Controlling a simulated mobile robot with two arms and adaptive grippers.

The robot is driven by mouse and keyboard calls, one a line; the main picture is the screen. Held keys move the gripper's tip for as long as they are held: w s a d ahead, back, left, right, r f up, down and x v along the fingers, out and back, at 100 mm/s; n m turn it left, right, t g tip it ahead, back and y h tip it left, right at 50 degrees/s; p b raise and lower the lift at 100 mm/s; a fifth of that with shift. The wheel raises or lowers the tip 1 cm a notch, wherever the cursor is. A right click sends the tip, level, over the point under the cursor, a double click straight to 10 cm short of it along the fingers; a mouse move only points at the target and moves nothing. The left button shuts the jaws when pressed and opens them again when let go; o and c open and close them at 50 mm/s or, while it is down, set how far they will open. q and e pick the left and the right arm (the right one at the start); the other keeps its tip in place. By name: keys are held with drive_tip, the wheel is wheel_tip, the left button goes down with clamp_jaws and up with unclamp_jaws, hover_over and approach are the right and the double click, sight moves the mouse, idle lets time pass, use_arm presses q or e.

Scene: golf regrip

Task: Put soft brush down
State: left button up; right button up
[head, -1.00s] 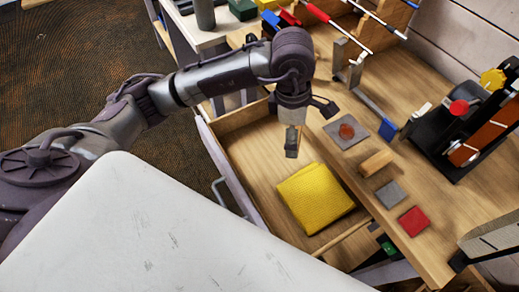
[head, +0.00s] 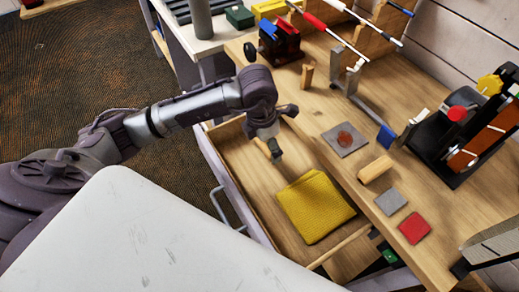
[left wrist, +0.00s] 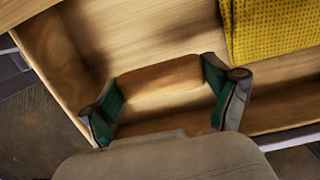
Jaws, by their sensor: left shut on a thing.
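My left gripper (head: 272,152) hangs over the open drawer (head: 235,170), on its left side, beside the yellow cloth. In the left wrist view its two green-padded fingers (left wrist: 163,101) are shut on the ends of a wooden block, which I take for the soft brush (left wrist: 160,76). Its bristles are not visible. In the head view the brush (head: 263,146) is mostly hidden by the gripper. Bare drawer floor shows around it; I cannot tell whether the brush touches it. My right gripper is not in view.
A folded yellow cloth (head: 316,205) fills the drawer's near right part. On the bench are another wooden block (head: 376,169), a grey pad with a reddish lump (head: 345,139), a grey square (head: 391,201) and a red square (head: 414,227). A black machine (head: 455,140) stands at right.

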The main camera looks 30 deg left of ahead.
sight(261, 159)
use_arm(q)
drive_tip(key=shift+a+f, duration=0.75)
drive_tip(key=shift+a, duration=0.25)
wheel_tip(261, 159, down, 3)
drive_tip(key=shift+f+p, duration=0.1)
drive_tip(key=shift+p, duration=0.4)
drive_tip(key=shift+f, duration=0.3)
drive_tip(key=shift+f+b, duration=0.2)
drive_tip(key=shift+b, duration=0.1)
drive_tip(key=o, duration=1)
drive_tip(key=shift+r, duration=0.1)
